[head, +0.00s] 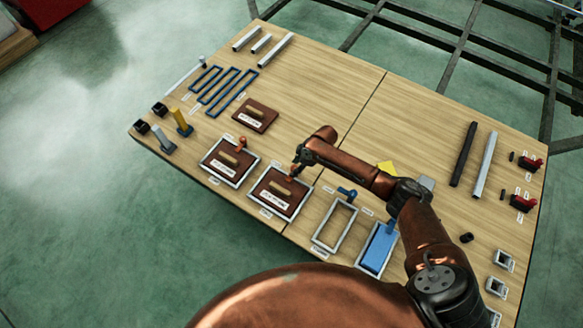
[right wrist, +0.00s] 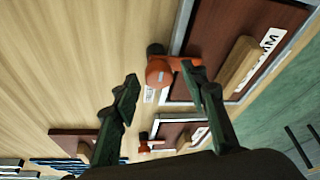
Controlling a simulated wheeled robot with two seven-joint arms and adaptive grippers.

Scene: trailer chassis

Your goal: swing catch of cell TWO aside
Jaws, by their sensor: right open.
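Four rectangular cells stand in a row along the table's near edge; their number labels are too small to read. The second from the left (head: 258,192) is a grey frame holding a brown board with a wooden handle. Its orange catch (right wrist: 160,72) lies across the frame edge in the right wrist view. My right gripper (head: 295,172) is over this catch, with open fingers (right wrist: 159,76) on either side of it; contact cannot be told. The leftmost cell (head: 208,170) also has a board and an orange catch (head: 241,143). My left gripper is not in view.
To the right are an empty frame (head: 319,237) with a blue catch (head: 347,192) and a frame with a blue panel (head: 378,249). A loose brown board (head: 262,121) lies behind the cells. My right arm crosses above the table's middle.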

